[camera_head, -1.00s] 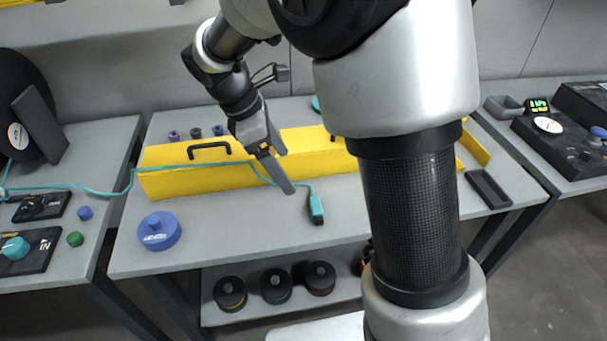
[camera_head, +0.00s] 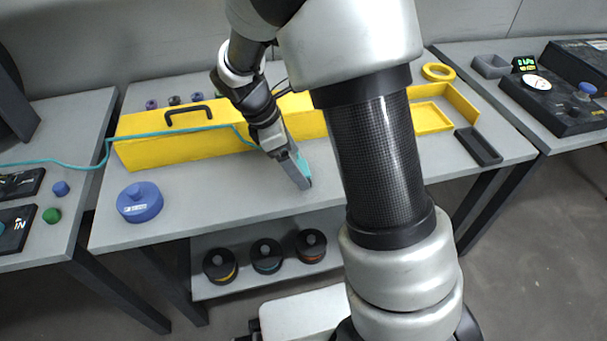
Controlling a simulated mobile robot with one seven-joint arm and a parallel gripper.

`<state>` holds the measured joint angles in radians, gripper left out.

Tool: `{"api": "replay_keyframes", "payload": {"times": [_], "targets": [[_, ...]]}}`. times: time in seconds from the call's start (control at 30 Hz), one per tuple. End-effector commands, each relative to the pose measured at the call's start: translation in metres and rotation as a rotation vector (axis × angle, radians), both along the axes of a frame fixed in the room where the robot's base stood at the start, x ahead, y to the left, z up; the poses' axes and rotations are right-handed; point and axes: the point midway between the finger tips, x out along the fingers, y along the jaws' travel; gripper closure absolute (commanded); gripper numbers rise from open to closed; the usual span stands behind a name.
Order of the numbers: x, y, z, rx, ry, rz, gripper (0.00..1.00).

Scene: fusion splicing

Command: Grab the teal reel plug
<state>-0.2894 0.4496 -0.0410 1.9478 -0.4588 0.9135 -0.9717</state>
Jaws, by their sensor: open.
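The teal reel plug (camera_head: 303,164) lies on the middle table in front of the yellow box. Only part of its teal body shows, because my gripper covers the rest. Its teal cable (camera_head: 82,164) comes from the left table and runs along the yellow box. My gripper (camera_head: 303,184) points down at the plug, with its fingers open and overlapping it in the picture. I cannot tell whether the fingers are around the plug or above it, or whether they touch it.
The yellow box (camera_head: 165,147) with a black handle stands behind the plug. A blue round weight-like piece (camera_head: 140,203) sits at the table's left. A yellow tray (camera_head: 432,119) and a dark tray (camera_head: 478,147) are at the right. Several dark reels (camera_head: 267,256) stand on the shelf below.

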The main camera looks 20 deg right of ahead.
Motion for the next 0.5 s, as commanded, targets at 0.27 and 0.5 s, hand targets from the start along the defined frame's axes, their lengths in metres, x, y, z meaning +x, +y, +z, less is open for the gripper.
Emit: {"api": "replay_keyframes", "payload": {"times": [0.27, 0.5], "targets": [[0.000, -0.011, -0.024, 0.000, 0.000, 0.001, 0.16], [0.000, -0.011, -0.023, 0.000, 0.000, 0.000, 0.36]]}}
